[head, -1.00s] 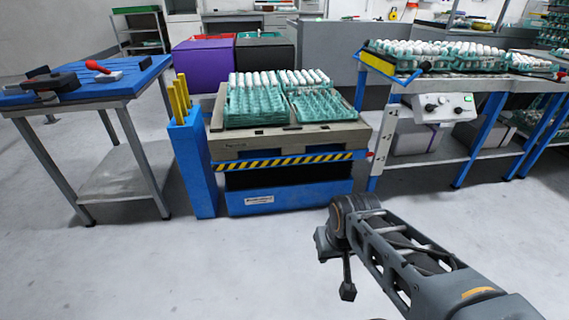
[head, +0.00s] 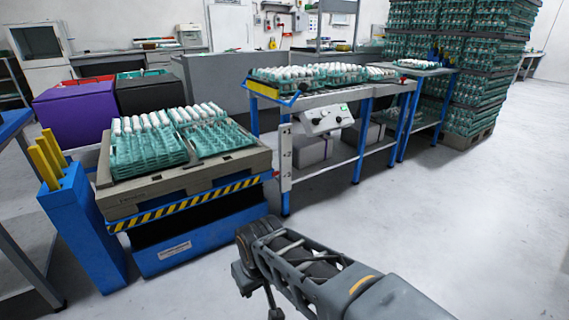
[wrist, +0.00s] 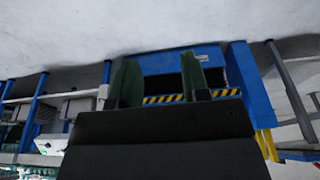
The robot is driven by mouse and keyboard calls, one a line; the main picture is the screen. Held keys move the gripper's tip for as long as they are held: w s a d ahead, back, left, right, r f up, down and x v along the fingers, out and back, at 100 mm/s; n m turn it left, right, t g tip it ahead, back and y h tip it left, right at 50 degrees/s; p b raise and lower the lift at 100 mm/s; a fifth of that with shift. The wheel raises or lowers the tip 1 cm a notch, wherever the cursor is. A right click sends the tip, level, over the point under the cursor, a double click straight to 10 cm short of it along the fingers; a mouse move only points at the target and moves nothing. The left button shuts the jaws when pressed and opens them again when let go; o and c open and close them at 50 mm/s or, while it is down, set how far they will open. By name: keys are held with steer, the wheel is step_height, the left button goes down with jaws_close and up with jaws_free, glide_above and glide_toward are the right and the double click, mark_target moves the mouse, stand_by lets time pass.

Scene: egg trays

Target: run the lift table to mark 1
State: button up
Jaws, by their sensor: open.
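The lift table (head: 205,245) has a blue base and a yellow-and-black striped edge. A grey-brown pallet (head: 200,180) with green egg trays (head: 150,157) of white eggs lies on it. To its right, a white control box (head: 327,120) with dark knobs and a green button hangs on the front of a bench. A pale upright strip with small marks (head: 285,157) stands at the bench's left end; its markings are too small to read. My gripper (wrist: 158,80) is open and empty in the wrist view, where the lift table appears upside down beyond the fingers. The fingers point towards the floor.
A blue bin with yellow posts (head: 75,215) stands left of the lift table. A blue-topped bench (head: 14,122) is at the left edge. Stacked egg trays (head: 460,70) tower at the back right. The floor at the right is clear.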

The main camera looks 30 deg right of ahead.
jaws_close()
stand_by(1.6)
